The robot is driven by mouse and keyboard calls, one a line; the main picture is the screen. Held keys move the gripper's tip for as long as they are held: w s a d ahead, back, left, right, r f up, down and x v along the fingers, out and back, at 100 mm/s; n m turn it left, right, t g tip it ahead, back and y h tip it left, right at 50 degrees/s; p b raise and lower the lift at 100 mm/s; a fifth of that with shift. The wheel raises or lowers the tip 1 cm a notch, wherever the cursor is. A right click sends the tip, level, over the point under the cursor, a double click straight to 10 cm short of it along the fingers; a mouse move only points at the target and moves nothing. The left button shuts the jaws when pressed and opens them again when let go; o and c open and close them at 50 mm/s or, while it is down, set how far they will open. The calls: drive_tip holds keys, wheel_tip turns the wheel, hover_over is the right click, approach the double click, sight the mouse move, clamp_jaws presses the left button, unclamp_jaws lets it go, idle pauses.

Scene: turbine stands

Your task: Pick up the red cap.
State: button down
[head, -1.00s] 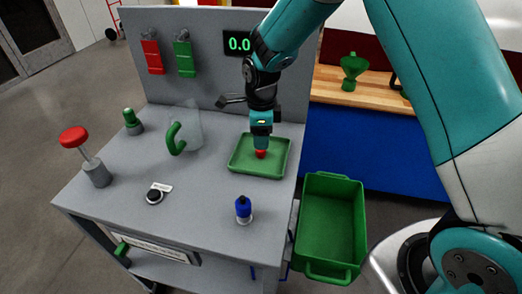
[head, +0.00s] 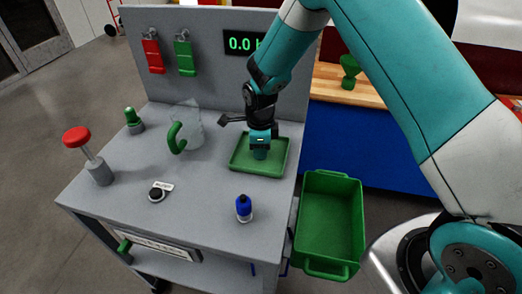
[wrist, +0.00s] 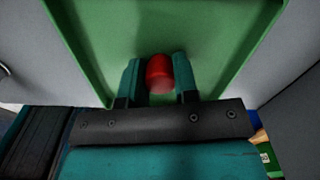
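The red cap (wrist: 159,73) lies in the green tray (head: 245,170) on the grey bench. My gripper (wrist: 160,78) is down in the tray with its two teal fingers on either side of the cap. In the wrist view a narrow dark gap shows between the left finger and the cap; the right finger is very close to it or touching. The fingers appear open around the cap. In the head view my gripper (head: 259,152) hides the cap.
A red-topped post (head: 77,137) is at far left. A green bin (head: 330,222) is beside the bench. The panel (head: 215,60) rises behind.

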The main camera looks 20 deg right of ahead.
idle(0.3)
wheel_tip(320, 180, up, 20)
drive_tip(key=b, duration=0.1)
drive_tip(key=shift+b, duration=0.35)
